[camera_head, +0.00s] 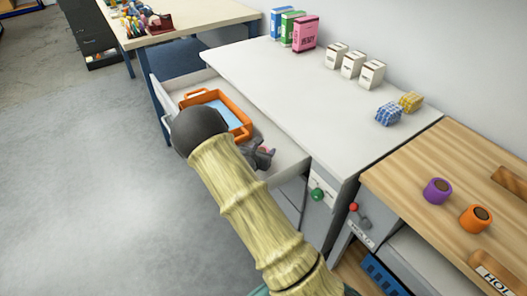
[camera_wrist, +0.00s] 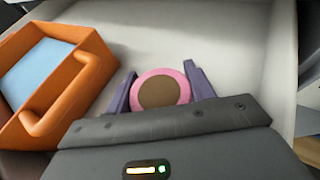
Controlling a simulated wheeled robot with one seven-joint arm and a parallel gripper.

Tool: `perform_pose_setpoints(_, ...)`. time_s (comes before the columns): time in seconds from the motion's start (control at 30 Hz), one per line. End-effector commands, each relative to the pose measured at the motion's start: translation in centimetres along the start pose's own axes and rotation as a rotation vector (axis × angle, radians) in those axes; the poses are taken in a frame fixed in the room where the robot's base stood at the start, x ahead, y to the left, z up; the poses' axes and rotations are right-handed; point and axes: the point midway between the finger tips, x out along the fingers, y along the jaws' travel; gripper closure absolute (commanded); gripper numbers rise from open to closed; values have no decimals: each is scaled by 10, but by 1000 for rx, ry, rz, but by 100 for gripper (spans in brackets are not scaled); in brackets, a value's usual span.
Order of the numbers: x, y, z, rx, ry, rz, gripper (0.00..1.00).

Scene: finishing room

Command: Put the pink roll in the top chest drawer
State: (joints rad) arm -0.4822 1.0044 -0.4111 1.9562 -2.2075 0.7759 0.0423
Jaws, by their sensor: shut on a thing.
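The pink roll (camera_wrist: 182,78), a pink ring with a brown centre, sits between the two purple-grey fingers of my gripper (camera_wrist: 162,82) in the wrist view. The gripper is shut on it. In the head view my gripper (camera_head: 262,157) is over the open white drawer (camera_head: 286,152) of the white chest, right of the orange tray. Only a bit of pink shows there, and my arm hides part of the drawer. The drawer's pale floor (camera_wrist: 235,45) is behind the roll in the wrist view. I cannot tell whether the roll touches it.
An orange tray (camera_head: 243,134) with a light blue inside takes up the drawer's left part. The chest top (camera_head: 300,85) carries boxes and two wrapped blocks. A purple roll (camera_head: 437,191) and an orange roll (camera_head: 475,218) stand on the wooden bench at right.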

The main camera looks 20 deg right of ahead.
Motion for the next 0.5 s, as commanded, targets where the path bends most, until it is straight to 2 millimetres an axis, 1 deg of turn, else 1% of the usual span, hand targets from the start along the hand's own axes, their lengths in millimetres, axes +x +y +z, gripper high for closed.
perform_pose_setpoints(0.03, 1, 0, -7, -6, 4, 0, 71)
perform_pose_setpoints(0.23, 2, -1, -12, -10, 7, -2, 71)
perform_pose_setpoints(0.27, 2, -2, -13, -11, 8, -2, 45)
perform_pose_setpoints(0.3, 2, -2, -13, -11, 9, -3, 37)
perform_pose_setpoints(0.37, 2, -2, -14, -12, 9, -3, 25)
perform_pose_setpoints(0.5, 2, -3, -14, -12, 10, -4, 25)
